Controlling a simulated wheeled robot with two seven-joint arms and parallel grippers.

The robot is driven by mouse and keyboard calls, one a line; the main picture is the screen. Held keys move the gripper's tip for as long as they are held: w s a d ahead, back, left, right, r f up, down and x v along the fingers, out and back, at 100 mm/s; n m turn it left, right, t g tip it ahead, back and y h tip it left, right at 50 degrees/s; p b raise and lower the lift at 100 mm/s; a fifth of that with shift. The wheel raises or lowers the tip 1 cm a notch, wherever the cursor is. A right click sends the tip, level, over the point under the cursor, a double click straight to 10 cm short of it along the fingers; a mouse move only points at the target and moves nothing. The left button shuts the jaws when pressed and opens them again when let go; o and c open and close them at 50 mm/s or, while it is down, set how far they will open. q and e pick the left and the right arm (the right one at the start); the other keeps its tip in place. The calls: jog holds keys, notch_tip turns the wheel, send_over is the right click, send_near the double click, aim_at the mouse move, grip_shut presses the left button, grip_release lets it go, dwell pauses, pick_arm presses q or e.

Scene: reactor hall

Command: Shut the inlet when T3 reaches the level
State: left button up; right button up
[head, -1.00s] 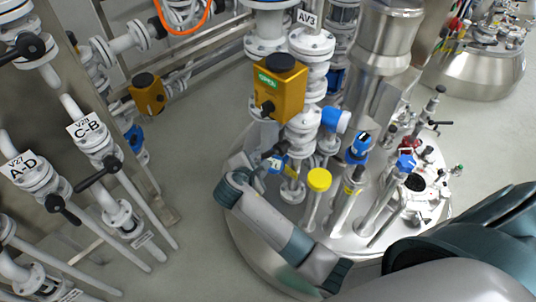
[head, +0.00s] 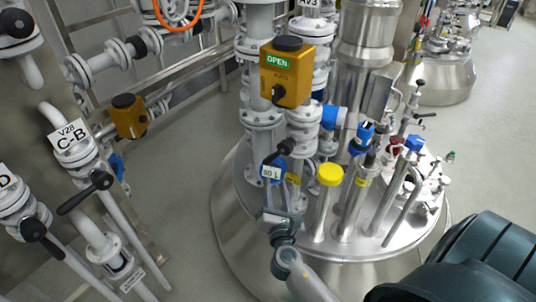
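My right gripper (head: 280,208) reaches up from the bottom middle, in front of a small valve on the near side of the steel vessel (head: 230,240). The valve has a blue body (head: 273,170), a white tag and a black lever handle (head: 287,152) just above the gripper. The fingers are small and blend with the pale pipes, so I cannot tell whether they are open or touch anything. No readable T3 level display shows. My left gripper is out of view.
A yellow-capped pipe (head: 329,180) and several blue-topped fittings (head: 362,136) crowd the vessel lid. At left are V28 C-B piping with a black lever (head: 84,192) and another yellow actuator (head: 129,116). Clear grey floor (head: 185,150) lies between.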

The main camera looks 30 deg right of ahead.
jog(key=shift+w, duration=0.15)
